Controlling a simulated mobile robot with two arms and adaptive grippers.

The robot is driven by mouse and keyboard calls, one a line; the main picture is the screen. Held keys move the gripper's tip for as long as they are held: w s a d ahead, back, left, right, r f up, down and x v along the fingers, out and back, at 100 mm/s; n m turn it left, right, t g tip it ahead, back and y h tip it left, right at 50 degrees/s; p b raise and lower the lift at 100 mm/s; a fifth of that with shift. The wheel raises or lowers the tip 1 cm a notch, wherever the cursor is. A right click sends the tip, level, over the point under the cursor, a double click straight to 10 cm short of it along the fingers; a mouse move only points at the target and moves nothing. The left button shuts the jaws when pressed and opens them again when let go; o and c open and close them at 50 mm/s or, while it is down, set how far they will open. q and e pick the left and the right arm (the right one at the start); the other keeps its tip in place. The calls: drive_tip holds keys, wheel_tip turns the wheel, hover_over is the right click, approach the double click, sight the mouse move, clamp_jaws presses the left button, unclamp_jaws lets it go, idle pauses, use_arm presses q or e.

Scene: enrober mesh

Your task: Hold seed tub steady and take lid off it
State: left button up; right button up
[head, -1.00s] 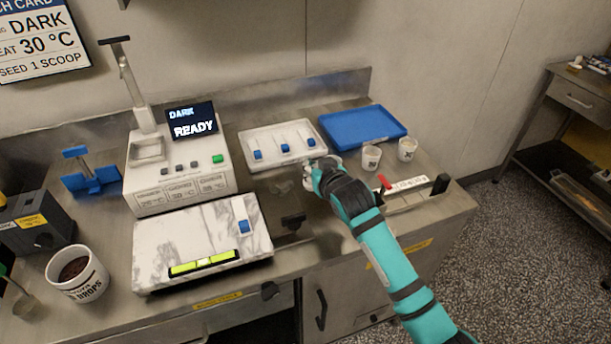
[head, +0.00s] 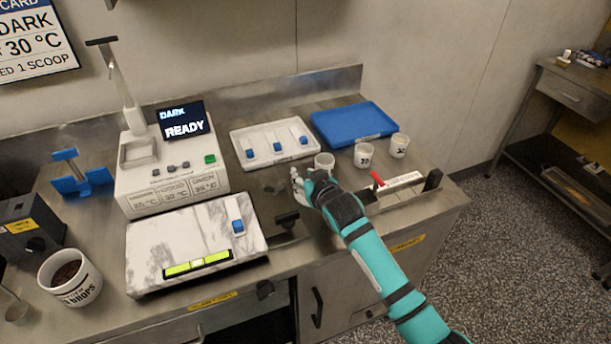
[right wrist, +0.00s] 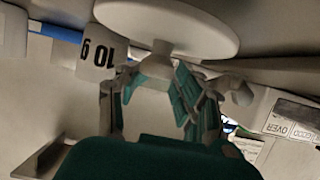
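My right gripper (head: 298,184) is low over the counter, left of the small white cups. In the right wrist view, a round off-white lid (right wrist: 175,22) fills the top centre. Its knob (right wrist: 156,66) points toward my right gripper (right wrist: 158,78) and lies between the fingertips. The pads look very close to the knob, but whether they press on it is unclear. The seed tub cannot be made out for certain; a see-through or grey shape (head: 271,186) shows just left of the gripper in the head view. My left gripper is out of view.
Three white cups (head: 324,161), (head: 363,155), (head: 399,145) stand right of the hand; one reads 10 g in the right wrist view (right wrist: 98,50). A white tray (head: 240,143), blue tray (head: 350,112) and marble slab (head: 165,240) lie nearby.

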drive_tip(key=shift+r, duration=0.25)
drive_tip(key=shift+s+d, duration=0.1)
drive_tip(key=shift+s, duration=0.2)
drive_tip(key=v, duration=1.1)
drive_tip(key=shift+s+r, duration=0.15)
drive_tip(key=shift+d, duration=0.1)
